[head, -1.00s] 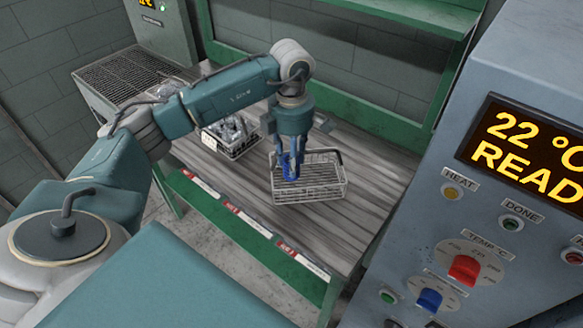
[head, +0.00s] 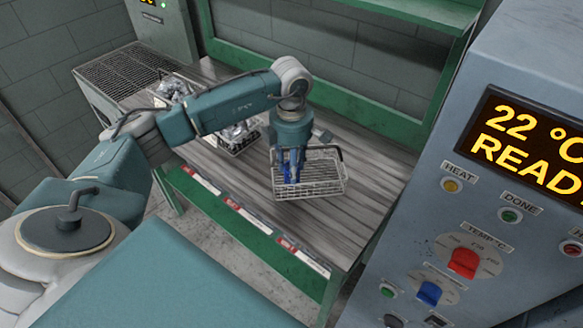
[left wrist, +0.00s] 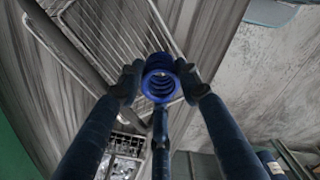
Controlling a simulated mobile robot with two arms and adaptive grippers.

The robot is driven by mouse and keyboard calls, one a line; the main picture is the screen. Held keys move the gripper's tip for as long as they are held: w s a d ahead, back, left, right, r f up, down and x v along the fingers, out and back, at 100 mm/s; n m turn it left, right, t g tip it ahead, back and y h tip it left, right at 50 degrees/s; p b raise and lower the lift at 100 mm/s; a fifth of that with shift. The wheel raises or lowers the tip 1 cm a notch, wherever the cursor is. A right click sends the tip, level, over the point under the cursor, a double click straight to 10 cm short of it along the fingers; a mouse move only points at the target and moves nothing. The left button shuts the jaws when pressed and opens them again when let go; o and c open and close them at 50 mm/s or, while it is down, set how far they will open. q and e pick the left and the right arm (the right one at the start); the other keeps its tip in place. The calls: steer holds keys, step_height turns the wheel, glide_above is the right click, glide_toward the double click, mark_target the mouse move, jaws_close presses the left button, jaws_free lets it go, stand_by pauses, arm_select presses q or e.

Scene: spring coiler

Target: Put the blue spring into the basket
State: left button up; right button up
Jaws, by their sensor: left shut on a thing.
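My left gripper (head: 291,175) points down over the left part of an empty-looking wire basket (head: 325,190) on the table. It is shut on the blue spring (left wrist: 160,84), whose coils show end-on between the fingertips in the left wrist view. The basket's wire mesh also shows in the left wrist view (left wrist: 112,38), behind the fingers. In the head view the blue fingers and the spring blend together, and I cannot tell how far below the rim the spring reaches. My right gripper is not in view.
A second wire basket (head: 238,147) with grey metal parts stands left of the first, partly behind my arm. More metal parts (head: 175,88) lie farther back left. A control cabinet (head: 440,215) stands at the right.

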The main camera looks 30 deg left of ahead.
arm_select(q)
steer(key=o, duration=1)
steer(key=shift+s+d+f, duration=0.1)
steer(key=shift+s+f, duration=0.2)
steer(key=shift+f, duration=0.3)
steer(key=shift+w, duration=0.15)
steer(key=shift+w+f, duration=0.1)
steer(key=shift+w, duration=0.05)
steer(key=shift+r+p, duration=0.3)
steer(key=shift+r, duration=0.1)
steer(key=shift+r+p, duration=0.5)
step_height(320, 180, up, 12)
steer(key=b, duration=0.3)
steer(key=shift+f+b, duration=0.1)
steer(key=shift+b, duration=0.3)
